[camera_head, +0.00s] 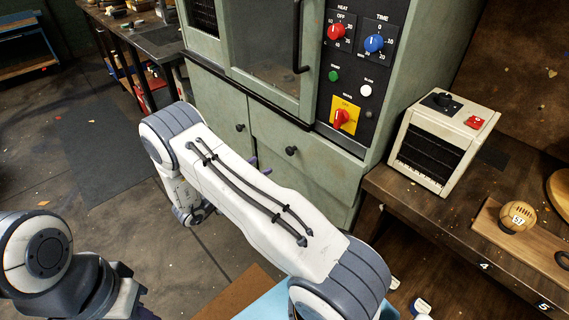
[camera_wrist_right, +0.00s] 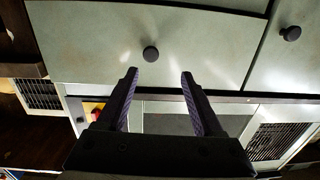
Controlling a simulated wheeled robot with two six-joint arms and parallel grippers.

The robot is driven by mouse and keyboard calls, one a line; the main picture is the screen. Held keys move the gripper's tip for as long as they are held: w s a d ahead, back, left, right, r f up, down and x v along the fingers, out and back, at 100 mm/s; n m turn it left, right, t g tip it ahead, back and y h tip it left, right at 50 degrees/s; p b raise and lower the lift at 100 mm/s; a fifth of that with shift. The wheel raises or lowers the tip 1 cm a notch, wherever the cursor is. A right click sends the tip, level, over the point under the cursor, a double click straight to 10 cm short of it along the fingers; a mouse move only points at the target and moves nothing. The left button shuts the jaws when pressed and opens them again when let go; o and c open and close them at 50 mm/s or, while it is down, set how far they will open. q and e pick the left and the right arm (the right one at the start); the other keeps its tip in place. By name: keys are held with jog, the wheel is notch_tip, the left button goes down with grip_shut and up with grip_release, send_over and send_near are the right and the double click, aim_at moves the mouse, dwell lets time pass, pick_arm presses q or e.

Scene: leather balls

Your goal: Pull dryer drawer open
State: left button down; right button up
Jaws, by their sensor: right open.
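The dryer is the tall green cabinet (camera_head: 215,100) at the centre of the head view. Its low right front, the drawer (camera_head: 315,178), looks closed and bears a dark round knob (camera_head: 291,151). In the right wrist view, which looks upside down, the drawer front (camera_wrist_right: 100,45) fills the top and its knob (camera_wrist_right: 150,53) stands just beyond the fingertips, in line with the gap. My right gripper (camera_wrist_right: 158,73) is open and empty, apart from the knob. In the head view my right arm mostly hides it. My left arm (camera_head: 45,260) shows at lower left; its jaw state is unclear.
A second knob (camera_head: 240,127) sits on the neighbouring front. The control panel (camera_head: 345,75) with coloured knobs is above. A bench (camera_head: 425,210) at right holds a cream heater box (camera_head: 436,140) and a leather ball (camera_head: 517,217). Clear floor (camera_head: 95,150) lies left.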

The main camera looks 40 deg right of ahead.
aim_at(288, 153)
jog(key=shift+g+h, duration=0.4)
jog(key=shift+g, duration=0.1)
jog(key=d+p, duration=0.1)
jog(key=d, duration=1)
jog(key=shift+s+f, duration=0.1)
jog(key=shift+s, duration=0.05)
grip_shut()
dwell(0.6)
